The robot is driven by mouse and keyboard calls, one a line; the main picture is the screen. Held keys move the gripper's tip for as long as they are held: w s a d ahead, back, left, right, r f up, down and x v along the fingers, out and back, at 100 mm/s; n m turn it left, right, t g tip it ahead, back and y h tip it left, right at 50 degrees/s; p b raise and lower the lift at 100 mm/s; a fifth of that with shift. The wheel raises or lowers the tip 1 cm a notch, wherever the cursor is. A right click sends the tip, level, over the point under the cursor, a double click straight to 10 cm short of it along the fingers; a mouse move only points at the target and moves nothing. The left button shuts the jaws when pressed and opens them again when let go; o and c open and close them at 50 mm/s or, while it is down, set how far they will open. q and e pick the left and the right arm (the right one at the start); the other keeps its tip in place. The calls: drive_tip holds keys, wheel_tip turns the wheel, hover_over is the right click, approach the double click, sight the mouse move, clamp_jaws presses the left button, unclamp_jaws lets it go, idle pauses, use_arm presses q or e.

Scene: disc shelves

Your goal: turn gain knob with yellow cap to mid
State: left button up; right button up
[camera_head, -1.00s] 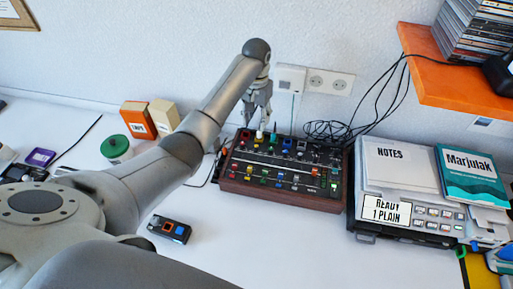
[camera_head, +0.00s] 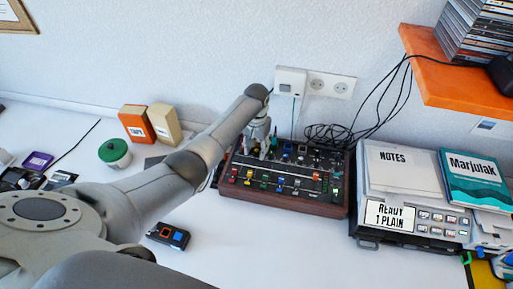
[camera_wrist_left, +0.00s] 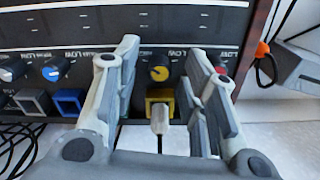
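The mixer (camera_head: 300,201) is a dark panel of knobs, sliders and coloured buttons in a brown wooden case on the white desk. In the left wrist view, the round knob with the yellow cap (camera_wrist_left: 159,73) shows a dark pointer mark. It lies ahead of and between the fingertips of my left gripper (camera_wrist_left: 163,68), which is open, with a gap on both sides. A yellow square piece (camera_wrist_left: 160,96) with a pale stub sits just below the knob in that view. In the head view my left gripper (camera_head: 262,148) is low over the mixer's back left part and hides the knob.
Black cables (camera_head: 325,133) lie behind the mixer. A grey device (camera_head: 385,212) stands to its right.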

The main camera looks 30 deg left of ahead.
use_arm(q)
drive_tip(key=shift+f, duration=0.2)
drive_tip(key=shift+c, duration=0.2)
clamp_jaws()
drive_tip(key=shift+r+n+p, duration=0.3)
drive_tip(key=shift+n+p, duration=0.9)
drive_tip(key=shift+p, duration=0.05)
drive_tip(key=shift+f+n+p, duration=0.2)
drive_tip(key=shift+n+p, duration=0.3)
drive_tip(key=shift+n, duration=0.6)
drive_tip(key=shift+o, duration=0.2)
unclamp_jaws()
